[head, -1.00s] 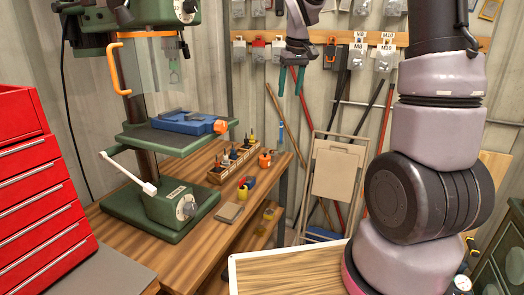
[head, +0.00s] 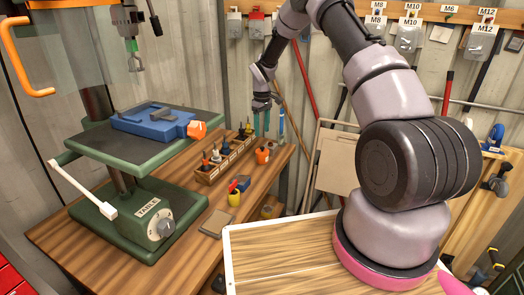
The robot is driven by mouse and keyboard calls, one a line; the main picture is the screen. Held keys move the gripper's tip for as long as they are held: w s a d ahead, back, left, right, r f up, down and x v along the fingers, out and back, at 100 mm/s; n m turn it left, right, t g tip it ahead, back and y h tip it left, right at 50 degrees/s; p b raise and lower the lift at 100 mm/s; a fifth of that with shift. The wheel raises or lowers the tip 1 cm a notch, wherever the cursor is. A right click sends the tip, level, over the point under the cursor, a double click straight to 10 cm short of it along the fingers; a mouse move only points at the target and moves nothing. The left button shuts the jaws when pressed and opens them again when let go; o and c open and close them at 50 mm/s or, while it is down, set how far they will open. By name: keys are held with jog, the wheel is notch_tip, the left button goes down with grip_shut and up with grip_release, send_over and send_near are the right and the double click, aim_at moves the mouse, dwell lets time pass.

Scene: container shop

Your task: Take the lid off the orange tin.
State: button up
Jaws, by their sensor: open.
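A small orange container (head: 262,156), which looks like the orange tin, stands on the wooden workbench (head: 190,222) near its right end. Something small shows at its top, but I cannot make out the lid clearly. My gripper (head: 262,134) hangs point down above the orange container, apart from it in the picture. Its two teal fingers are spread a little, with nothing seen between them. I cannot tell the exact height of the gap.
A wooden rack (head: 208,175) with several tool bits stands left of the tin. A yellow pot (head: 234,199), a blue block (head: 243,183) and a grey-brown pad (head: 217,224) lie nearer. The green drill press (head: 155,225) fills the bench's left.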

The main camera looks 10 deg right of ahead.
aim_at(262, 147)
notch_tip(262, 147, down, 8)
jog(key=shift+s+f, duration=0.1)
grip_shut()
